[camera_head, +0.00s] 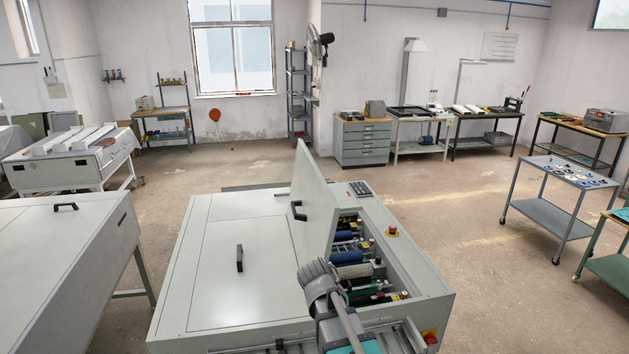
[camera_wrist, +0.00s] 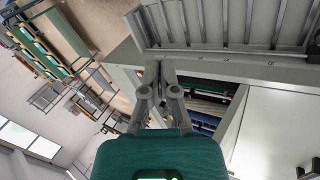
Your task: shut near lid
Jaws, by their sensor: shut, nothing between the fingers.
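The plate processor (camera_head: 225,318) is a pale grey cabinet in the middle foreground. Its raised lid (camera_head: 316,190) stands steeply tilted, with a black handle (camera_head: 298,210) on its left face. The open bay beside it shows blue, black and green rollers (camera_head: 348,247); part of the bay also shows in the wrist view (camera_wrist: 207,105). A flat closed panel (camera_head: 205,270) with a black handle (camera_head: 240,258) lies left of the raised lid. My gripper (camera_head: 316,268) is shut and empty at the bay's near edge, apart from the lid's handle. Its closed fingers show in the wrist view (camera_wrist: 160,68).
A keypad (camera_head: 358,188) and a red emergency button (camera_head: 392,231) sit on the processor's top. A ribbed tray (camera_wrist: 220,25) lies along its near side. Another grey machine (camera_head: 60,250) stands left. A wheeled cart (camera_head: 545,215) stands right, with open floor between.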

